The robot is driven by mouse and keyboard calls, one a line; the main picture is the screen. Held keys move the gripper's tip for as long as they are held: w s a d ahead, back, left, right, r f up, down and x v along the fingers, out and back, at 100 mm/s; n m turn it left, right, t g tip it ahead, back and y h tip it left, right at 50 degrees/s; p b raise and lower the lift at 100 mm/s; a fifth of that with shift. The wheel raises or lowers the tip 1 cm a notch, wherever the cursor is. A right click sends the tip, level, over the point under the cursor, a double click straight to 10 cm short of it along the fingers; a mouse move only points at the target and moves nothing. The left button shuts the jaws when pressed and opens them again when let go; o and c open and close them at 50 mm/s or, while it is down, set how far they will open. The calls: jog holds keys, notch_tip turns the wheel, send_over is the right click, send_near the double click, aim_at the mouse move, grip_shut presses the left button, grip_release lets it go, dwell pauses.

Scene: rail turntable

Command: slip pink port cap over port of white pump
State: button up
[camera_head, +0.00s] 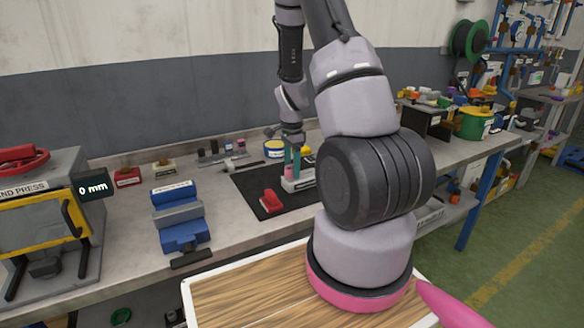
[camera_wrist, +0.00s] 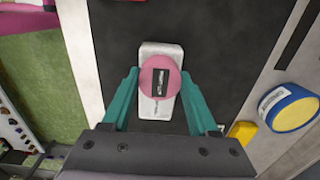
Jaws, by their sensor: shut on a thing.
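My gripper (camera_wrist: 160,80) has teal fingers, one on each side of the round pink port cap (camera_wrist: 158,66), and is shut on it. The cap has a dark label on top. The white pump (camera_wrist: 160,112) lies directly beneath the cap in the wrist view, its ends showing above and below it. The cap hides the port, so I cannot tell whether it is over the port or just above it. In the head view, my gripper (camera_head: 292,163) points down at the white pump (camera_head: 300,184) on the black mat (camera_head: 250,184).
A red block (camera_head: 271,201) lies on the mat left of the pump. A blue vise (camera_head: 180,215) and a hand press (camera_head: 45,215) stand farther left. A yellow-and-blue tin (camera_wrist: 290,107) and a yellow object (camera_wrist: 241,132) are beside the mat.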

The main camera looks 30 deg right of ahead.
jog(key=shift+f, duration=0.5)
jog(key=o, duration=1.4)
notch_tip(320, 180, up, 11)
jog(key=s+a+r+n+t, duration=0.2)
jog(key=s+a+r+n, duration=0.2)
jog(key=s+r, duration=0.2)
jog(key=s+a+r+n+t+y, duration=0.1)
jog(key=s+a+r+n, duration=0.4)
jog(key=r, duration=0.6)
jog(key=s+a+r+n+t+y, duration=0.1)
jog(key=s+a+r+n+t, duration=0.3)
jog(key=s+r, duration=0.4)
jog(key=shift+s+a+r+n, duration=0.2)
jog(key=shift+s+r+n, duration=0.15)
jog(key=shift+r, duration=0.2)
